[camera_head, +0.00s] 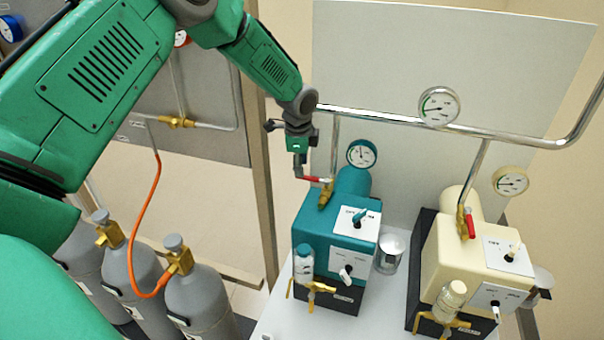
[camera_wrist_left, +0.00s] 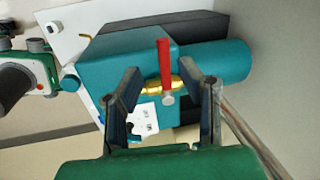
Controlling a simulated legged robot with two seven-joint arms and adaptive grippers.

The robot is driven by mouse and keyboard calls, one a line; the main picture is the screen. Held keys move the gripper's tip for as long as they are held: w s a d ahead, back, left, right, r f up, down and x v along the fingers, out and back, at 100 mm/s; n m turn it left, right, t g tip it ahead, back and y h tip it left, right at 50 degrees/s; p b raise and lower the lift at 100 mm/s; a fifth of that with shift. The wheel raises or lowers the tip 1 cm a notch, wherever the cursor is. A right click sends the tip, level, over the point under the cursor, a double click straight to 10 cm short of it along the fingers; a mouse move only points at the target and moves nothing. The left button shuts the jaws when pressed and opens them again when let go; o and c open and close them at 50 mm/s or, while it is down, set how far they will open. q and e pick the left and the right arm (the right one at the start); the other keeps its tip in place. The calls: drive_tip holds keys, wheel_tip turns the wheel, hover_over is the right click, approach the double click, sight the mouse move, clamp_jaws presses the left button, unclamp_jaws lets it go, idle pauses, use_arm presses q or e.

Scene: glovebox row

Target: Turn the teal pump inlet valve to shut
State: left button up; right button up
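The teal pump (camera_head: 325,228) stands on the white bench, and its body also shows in the left wrist view (camera_wrist_left: 120,62). Its inlet valve is a brass body (camera_head: 326,194) with a red lever (camera_head: 315,179) sticking out to the left. In the left wrist view the red lever (camera_wrist_left: 164,62) stands crosswise to the brass body (camera_wrist_left: 155,93). My left gripper (camera_head: 299,172) is by the lever's outer end. In the left wrist view its two fingers (camera_wrist_left: 170,82) are spread apart, with the lever between them and gaps on both sides. My right gripper is not in view.
A cream pump (camera_head: 455,250) with its own red-levered valve (camera_head: 469,223) stands to the right. A metal pipe (camera_head: 385,118) and gauges (camera_head: 438,105) run behind. Grey gas cylinders (camera_head: 195,300) stand at lower left. A glass jar (camera_head: 390,252) sits between the pumps.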

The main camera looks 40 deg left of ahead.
use_arm(q)
wheel_tip(320, 180, up, 8)
drive_tip(key=s, duration=0.1)
drive_tip(key=shift+s+d, duration=0.25)
drive_tip(key=shift+s, duration=0.1)
drive_tip(key=shift+f, duration=0.1)
idle(0.6)
